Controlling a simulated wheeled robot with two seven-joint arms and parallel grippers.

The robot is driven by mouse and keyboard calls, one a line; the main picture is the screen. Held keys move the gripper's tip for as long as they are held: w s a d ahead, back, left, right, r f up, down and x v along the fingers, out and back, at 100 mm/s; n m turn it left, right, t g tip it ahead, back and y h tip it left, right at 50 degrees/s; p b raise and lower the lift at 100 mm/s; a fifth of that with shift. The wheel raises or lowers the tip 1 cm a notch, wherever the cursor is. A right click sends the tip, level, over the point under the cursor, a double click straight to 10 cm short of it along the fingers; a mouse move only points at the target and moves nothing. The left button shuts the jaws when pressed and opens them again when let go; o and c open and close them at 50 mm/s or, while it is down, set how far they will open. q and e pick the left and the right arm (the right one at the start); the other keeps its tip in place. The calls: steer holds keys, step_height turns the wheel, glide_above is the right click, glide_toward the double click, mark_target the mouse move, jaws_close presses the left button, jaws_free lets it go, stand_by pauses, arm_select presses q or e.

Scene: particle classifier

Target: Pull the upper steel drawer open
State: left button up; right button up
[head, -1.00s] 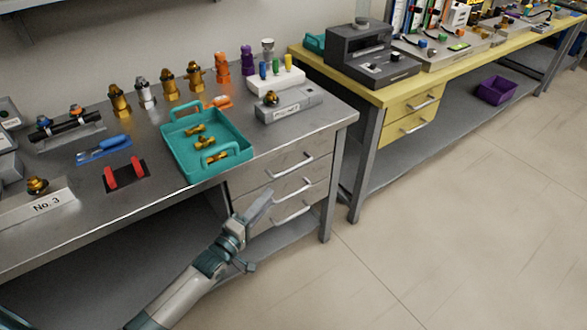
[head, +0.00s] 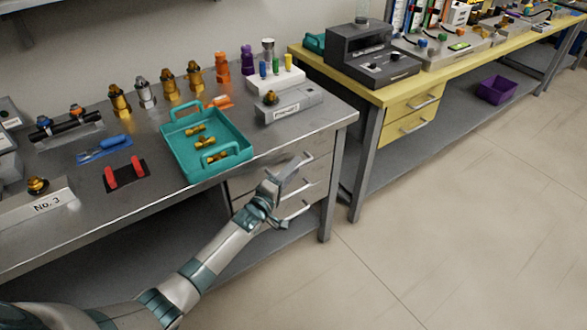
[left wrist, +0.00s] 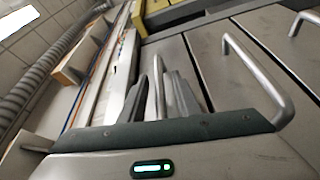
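The upper steel drawer (head: 321,150) is the top one of three in the grey bench at centre, and its front looks flush with the bench. My left gripper (head: 294,167) is at its handle and covers part of it in the head view. In the left wrist view the upper handle (left wrist: 158,88) stands between the two fingers of my left gripper (left wrist: 157,98). The fingers are apart, one on each side of the bar, with narrow gaps; contact cannot be made out. My right gripper is not in view.
The middle drawer handle (left wrist: 255,75) is close beside the gripper. A teal tray (head: 182,170) with brass parts stands on the bench above. A yellow bench (head: 380,97) is to the right. The floor (head: 440,230) in front is clear.

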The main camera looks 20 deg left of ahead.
arm_select(q)
steer(key=shift+w+d, duration=0.1)
steer(key=shift+w, duration=0.1)
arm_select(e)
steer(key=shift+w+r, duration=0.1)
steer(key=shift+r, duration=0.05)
arm_select(q)
steer(key=shift+c, duration=1)
steer(key=c, duration=0.5)
jaws_close()
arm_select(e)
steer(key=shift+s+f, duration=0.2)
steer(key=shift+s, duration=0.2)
arm_select(q)
steer(key=shift+s+d, duration=0.1)
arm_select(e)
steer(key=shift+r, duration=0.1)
